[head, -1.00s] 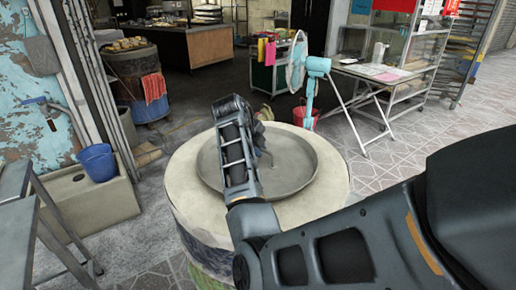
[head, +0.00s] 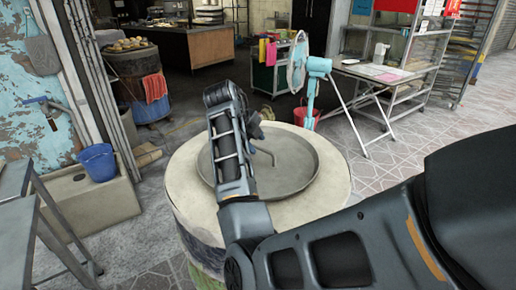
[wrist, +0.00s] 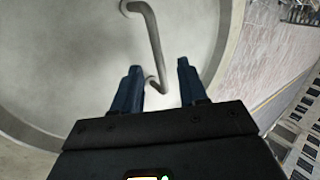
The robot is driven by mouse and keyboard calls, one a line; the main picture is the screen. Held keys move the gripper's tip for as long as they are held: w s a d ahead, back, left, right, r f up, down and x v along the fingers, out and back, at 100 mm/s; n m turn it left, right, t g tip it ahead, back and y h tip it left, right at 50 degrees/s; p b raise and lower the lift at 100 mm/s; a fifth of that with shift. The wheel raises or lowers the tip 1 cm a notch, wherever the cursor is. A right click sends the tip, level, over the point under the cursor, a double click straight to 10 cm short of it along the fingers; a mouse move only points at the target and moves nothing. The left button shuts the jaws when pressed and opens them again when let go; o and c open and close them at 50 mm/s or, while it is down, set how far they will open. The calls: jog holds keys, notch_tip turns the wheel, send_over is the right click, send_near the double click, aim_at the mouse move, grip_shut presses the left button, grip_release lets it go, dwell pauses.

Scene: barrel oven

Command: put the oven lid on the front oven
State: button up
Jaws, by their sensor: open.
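The oven lid (head: 292,167) is a round grey metal disc with a raised edge and a bent rod handle (head: 264,153). It lies flat on top of the pale round front oven (head: 326,198), roughly centred. My gripper (head: 256,129) is above the lid, near the handle, and my forearm hides the lid's left part. In the wrist view my gripper (wrist: 160,71) is open and empty. The handle (wrist: 157,50) shows between and beyond the two fingers, apart from them as far as I can tell. The lid (wrist: 70,65) fills the left of that view.
A blue bucket (head: 98,162) stands on a ledge at left, beside a metal table frame (head: 50,215). Another barrel oven (head: 137,82) with a red cloth is behind. A teal fan (head: 311,85) and a folding table (head: 372,75) stand beyond the oven. Paving at right is clear.

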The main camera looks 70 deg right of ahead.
jog(key=v, duration=0.7)
jog(key=shift+a+r+b, duration=0.15)
jog(key=shift+r+b, duration=0.1)
jog(key=shift+b, duration=0.05)
